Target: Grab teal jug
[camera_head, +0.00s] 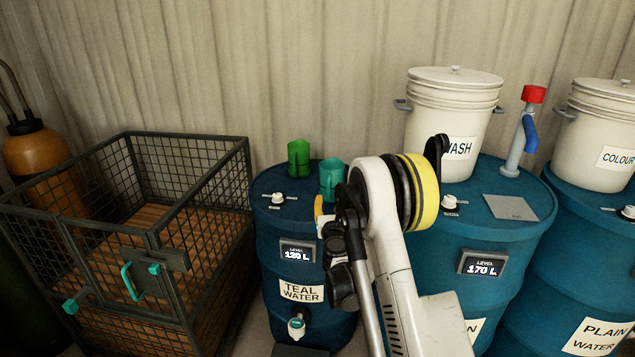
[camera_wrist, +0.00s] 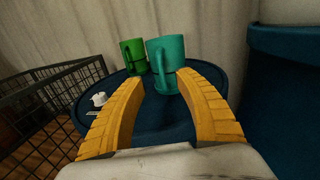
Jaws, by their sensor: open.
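The teal jug (camera_head: 331,176) stands upright on top of the blue drum labelled TEAL WATER (camera_head: 274,213). In the wrist view the teal jug (camera_wrist: 167,62) is just beyond my fingertips, nearer the right one, with its handle on the left side. My gripper (camera_wrist: 160,82) is open with its two yellow fingers spread and nothing held between them. In the head view my arm hides most of the gripper, and only a bit of yellow finger shows below the teal jug. A green jug (camera_head: 298,157) stands behind and left of it, and also shows in the wrist view (camera_wrist: 133,56).
A wire mesh crate (camera_head: 190,164) with a wooden floor stands left of the drum. A larger blue drum (camera_head: 520,217) at right bears a white WASH bucket (camera_head: 455,110) and a red-topped pump (camera_head: 531,97). A pale corrugated wall (camera_head: 300,60) is close behind.

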